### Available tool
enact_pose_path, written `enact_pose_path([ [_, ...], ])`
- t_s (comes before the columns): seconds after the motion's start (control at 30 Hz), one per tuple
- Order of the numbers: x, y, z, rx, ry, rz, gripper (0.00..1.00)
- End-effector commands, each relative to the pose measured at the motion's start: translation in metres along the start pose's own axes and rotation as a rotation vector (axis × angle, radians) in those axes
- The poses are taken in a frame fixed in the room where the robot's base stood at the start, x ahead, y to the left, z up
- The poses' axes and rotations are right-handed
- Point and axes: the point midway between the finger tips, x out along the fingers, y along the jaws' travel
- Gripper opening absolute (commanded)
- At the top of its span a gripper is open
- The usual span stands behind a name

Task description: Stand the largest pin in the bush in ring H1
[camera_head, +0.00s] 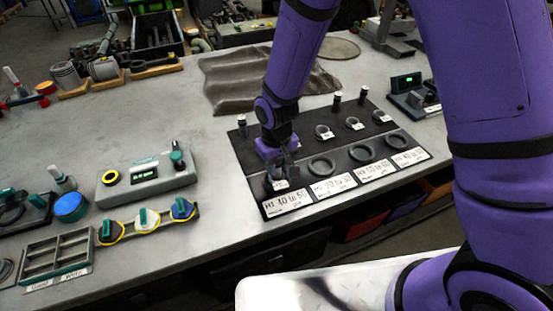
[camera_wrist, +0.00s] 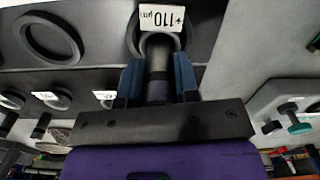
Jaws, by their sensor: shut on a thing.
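My gripper (camera_head: 279,168) is over ring H1 at the near left of the black mat. In the wrist view its two blue fingers (camera_wrist: 158,72) are shut on a grey, dark-ended pin (camera_wrist: 158,60). The pin's far end lies at a dark round bush with a white tag reading +110 µm (camera_wrist: 162,17). This bush appears to sit in ring H1 (camera_wrist: 133,40), of which only part shows. The tag covers part of the bush. I cannot tell whether the pin is inside the bush or just above it.
Other large rings (camera_head: 321,166) lie to the right with printed labels. Behind them stand small tagged bushes (camera_head: 323,132) and upright pins (camera_head: 337,100), (camera_head: 242,127). A gauge box (camera_head: 147,180) stands left of the mat. The bench between them is clear.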

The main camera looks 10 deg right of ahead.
Motion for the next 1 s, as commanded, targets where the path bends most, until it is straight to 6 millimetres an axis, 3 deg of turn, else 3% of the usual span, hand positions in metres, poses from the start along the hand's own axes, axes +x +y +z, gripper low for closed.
enact_pose_path([
  [0.43, 0.023, 0.0, 0.0, 0.0, 0.0, 0.0, 0.0],
  [1.0, 0.029, 0.0, 0.001, 0.0, -0.004, 0.0, 0.0],
])
